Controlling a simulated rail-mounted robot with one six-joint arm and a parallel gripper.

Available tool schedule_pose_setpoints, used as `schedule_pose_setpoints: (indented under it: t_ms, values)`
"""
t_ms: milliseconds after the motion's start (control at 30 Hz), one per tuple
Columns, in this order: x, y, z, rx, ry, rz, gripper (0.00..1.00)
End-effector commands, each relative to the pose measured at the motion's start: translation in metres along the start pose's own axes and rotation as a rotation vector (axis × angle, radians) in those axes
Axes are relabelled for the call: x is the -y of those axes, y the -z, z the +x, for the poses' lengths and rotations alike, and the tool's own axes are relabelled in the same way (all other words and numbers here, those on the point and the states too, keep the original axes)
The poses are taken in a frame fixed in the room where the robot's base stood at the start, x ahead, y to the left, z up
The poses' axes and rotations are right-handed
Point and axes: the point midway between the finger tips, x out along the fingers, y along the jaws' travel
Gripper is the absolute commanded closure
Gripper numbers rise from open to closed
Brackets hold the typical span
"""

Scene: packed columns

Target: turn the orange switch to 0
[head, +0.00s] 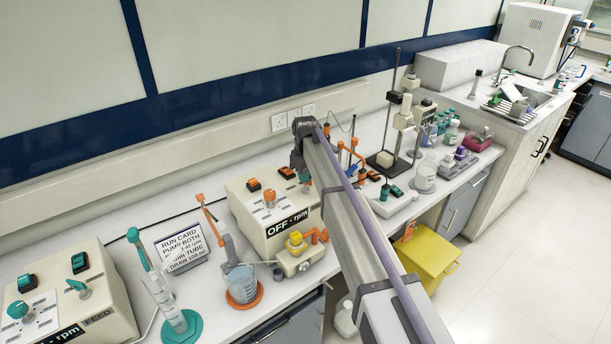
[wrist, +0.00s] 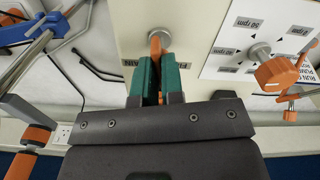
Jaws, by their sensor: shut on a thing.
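The orange switch (wrist: 154,46) is a small lever on a round metal collar, fixed to a cream panel. It shows in the wrist view, pointing toward the lower edge of the picture. My gripper (wrist: 157,66) has teal fingers, which are closed on the lever from both sides. The fingers hide much of the lever and part of an upside-down label beside it, so I cannot read the switch's position. In the head view my arm covers the right part of the cream pump box (head: 258,237) marked "OFF - rpm", and I cannot make out the fingertips there.
An orange dial knob (wrist: 277,74) sits on a white plate close to the right of my gripper in the wrist view.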

Motion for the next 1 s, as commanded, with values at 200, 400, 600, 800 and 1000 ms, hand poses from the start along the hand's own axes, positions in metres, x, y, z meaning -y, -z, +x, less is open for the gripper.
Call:
schedule_pose_setpoints:
  t_ms: [200, 400, 600, 800, 1000]
  values:
    - [0.0003, -0.0003, 0.0002, 0.000, 0.001, -0.197, 1.00]
    - [0.0003, -0.0003, 0.0002, 0.000, 0.001, -0.355, 1.00]
    - [0.0004, -0.0004, 0.0002, 0.001, 0.001, -0.466, 1.00]
    - [0.0004, -0.0004, 0.0002, 0.001, 0.001, -0.527, 1.00]
    - [0.0004, -0.0004, 0.0002, 0.001, 0.001, -0.545, 1.00]
